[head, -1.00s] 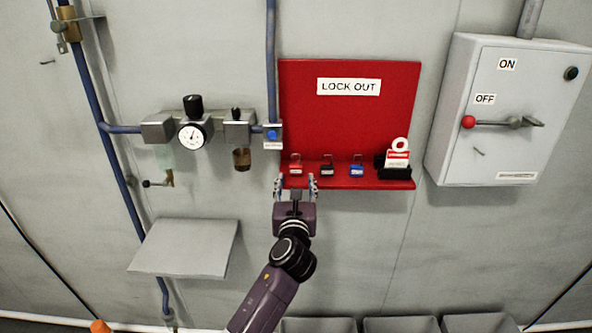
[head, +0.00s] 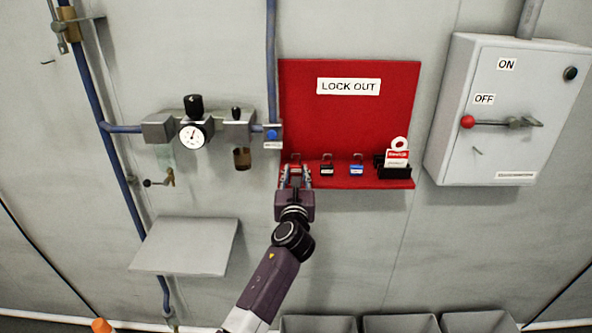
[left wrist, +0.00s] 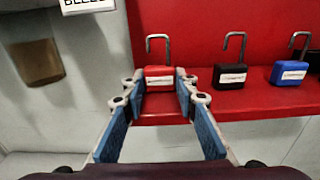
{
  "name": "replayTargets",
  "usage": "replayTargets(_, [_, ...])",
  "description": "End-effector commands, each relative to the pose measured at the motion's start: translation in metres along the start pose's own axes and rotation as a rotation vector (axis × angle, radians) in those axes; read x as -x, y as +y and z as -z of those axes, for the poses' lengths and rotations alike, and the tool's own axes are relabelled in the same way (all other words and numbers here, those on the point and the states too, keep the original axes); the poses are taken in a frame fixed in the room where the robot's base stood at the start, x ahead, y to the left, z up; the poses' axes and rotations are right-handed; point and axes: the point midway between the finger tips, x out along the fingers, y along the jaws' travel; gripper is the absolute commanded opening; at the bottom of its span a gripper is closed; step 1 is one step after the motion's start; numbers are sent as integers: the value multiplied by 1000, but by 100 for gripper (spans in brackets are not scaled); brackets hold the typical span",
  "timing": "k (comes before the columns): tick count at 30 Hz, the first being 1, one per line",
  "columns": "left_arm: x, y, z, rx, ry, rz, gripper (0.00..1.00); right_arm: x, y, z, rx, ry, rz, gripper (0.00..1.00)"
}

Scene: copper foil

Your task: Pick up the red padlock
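The red padlock (left wrist: 159,75) stands upright on the red shelf (left wrist: 252,105), its open metal shackle pointing up and a white label on its front. In the head view the padlock (head: 296,166) shows between my left gripper's fingers. My left gripper (left wrist: 160,85) is open, with its fingertips on either side of the padlock's lower front; I cannot tell whether they touch it. In the head view the left gripper (head: 295,180) comes up from below at the shelf's left end. My right gripper is not in view.
A black padlock (head: 327,168) and a blue padlock (head: 357,168) stand to the right on the shelf. Further right is a black holder (head: 394,173) with red-and-white tags. A gauge assembly (head: 192,136) is on the wall at left, a switch box (head: 505,115) at right.

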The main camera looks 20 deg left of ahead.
Motion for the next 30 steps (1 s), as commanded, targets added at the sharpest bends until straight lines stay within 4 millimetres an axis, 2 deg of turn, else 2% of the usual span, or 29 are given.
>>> replayTargets(1, [0, 0, 0, 0, 0, 0, 15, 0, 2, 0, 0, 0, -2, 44])
replayTargets(4, [0, 0, 0, 0, 1, 0, 4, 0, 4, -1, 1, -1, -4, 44])
replayTargets(6, [0, 0, 0, 0, -1, 0, 0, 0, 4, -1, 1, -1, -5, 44])
replayTargets(17, [3, 0, -6, -1, -3, -1, 0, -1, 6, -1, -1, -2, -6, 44])
replayTargets(23, [4, 0, -38, -1, -8, 1, 0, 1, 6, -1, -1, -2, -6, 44])
replayTargets(28, [4, 0, -77, 0, -10, 1, 0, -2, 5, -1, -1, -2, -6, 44])
replayTargets(30, [19, -1, -69, -1, -1, 3, 0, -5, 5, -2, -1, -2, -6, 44])
